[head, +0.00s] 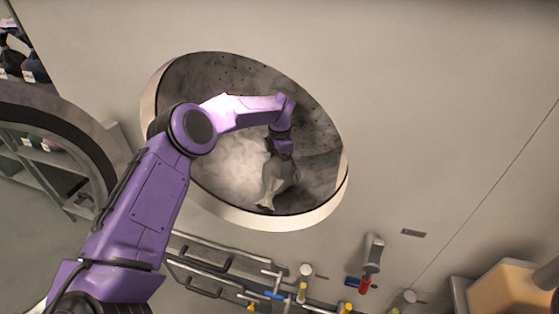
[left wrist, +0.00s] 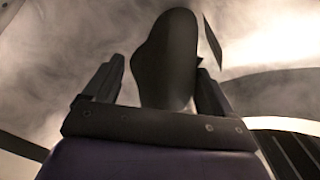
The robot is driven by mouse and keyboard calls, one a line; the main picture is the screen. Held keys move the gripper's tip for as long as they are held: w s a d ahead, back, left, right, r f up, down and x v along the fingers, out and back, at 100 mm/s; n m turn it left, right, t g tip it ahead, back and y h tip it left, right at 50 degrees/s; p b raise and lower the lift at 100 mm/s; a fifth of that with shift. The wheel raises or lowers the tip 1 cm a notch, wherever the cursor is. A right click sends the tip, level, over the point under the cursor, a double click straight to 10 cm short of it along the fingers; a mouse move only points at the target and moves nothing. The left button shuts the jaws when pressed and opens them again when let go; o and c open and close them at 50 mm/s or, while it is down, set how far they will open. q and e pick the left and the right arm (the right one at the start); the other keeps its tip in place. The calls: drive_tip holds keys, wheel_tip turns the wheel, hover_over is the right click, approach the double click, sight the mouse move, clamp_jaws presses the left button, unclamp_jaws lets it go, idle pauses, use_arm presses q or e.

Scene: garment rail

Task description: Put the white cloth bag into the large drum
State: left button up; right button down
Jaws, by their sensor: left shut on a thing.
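The large drum (head: 222,78) opens in the wall in front of me as a round hole with a pale rim and a mottled grey inside. My left arm reaches through the opening. My left gripper (head: 277,153) is inside it and is shut on the white cloth bag (head: 277,182), which looks grey in the shade and hangs below the fingers near the lower rim. In the left wrist view the bag (left wrist: 168,62) is a dark rounded shape between the two fingers (left wrist: 158,92). I cannot tell whether the bag touches the drum. My right gripper is not in view.
Pipes and valves with red, blue and yellow handles (head: 365,285) run below the opening. A second round opening with a dark rim (head: 75,125) and shelves stand at the left. A tan block (head: 515,288) is at the lower right. The wall right of the drum is clear.

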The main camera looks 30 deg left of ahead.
use_arm(q)
drive_tip(key=o, duration=1.3)
wheel_tip(320, 180, up, 12)
drive_tip(key=shift+b, duration=0.3)
